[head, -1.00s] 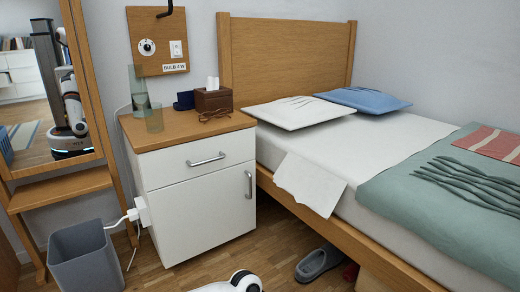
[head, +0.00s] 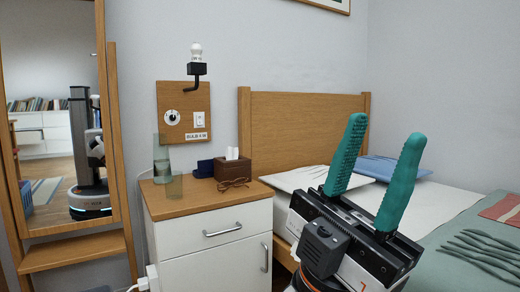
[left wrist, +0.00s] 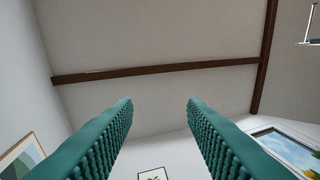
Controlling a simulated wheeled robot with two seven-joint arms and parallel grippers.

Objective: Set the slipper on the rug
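My left gripper (head: 386,130) is raised in front of the bed in the head view, its two teal ribbed fingers pointing up. The fingers stand apart with nothing between them. In the left wrist view the same fingers (left wrist: 160,102) are spread against the ceiling, and the gap is empty. The slipper is in neither view now. A striped rug (head: 45,191) shows only as a reflection in the mirror at the left. My right gripper is not in view.
A white bedside cabinet (head: 215,262) with a wooden top stands left of the gripper. It carries a glass (head: 174,188), a tissue box (head: 234,170) and spectacles (head: 235,184). The bed (head: 440,205) fills the right. A mirror (head: 60,120) stands at the far left.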

